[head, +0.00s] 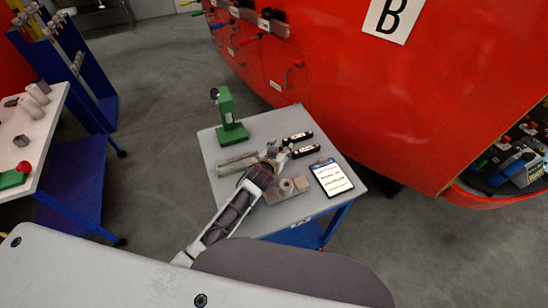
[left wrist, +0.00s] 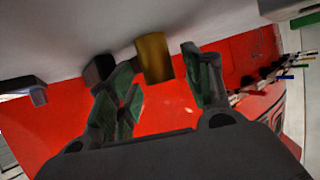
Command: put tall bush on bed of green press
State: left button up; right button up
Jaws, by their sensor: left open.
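The green press (head: 227,108) stands upright at the back left of the grey table, its green bed (head: 232,134) at its foot. Nothing shows on the bed. My left gripper (head: 275,154) is low over the middle of the table, to the right and nearer than the press. In the left wrist view a brass-coloured cylinder (left wrist: 154,58), likely the tall bush, sits against the pale tabletop. It is between the spread fingers of my left gripper (left wrist: 160,65), with a gap on the right. The gripper hides the cylinder in the head view. My right gripper is not in view.
Two black items (head: 298,142) and a clipboard (head: 331,177) lie right of my gripper. A block with a round pinkish part (head: 287,187) is nearer. A greyish bar (head: 237,163) lies before the press. The red train nose (head: 440,110) rises behind the table.

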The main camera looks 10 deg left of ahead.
pick_arm(q)
jog(key=shift+b+v, duration=0.35)
jog(key=shift+v, duration=5.6)
jog(key=shift+a+f, duration=0.1)
jog(key=shift+c, duration=0.4)
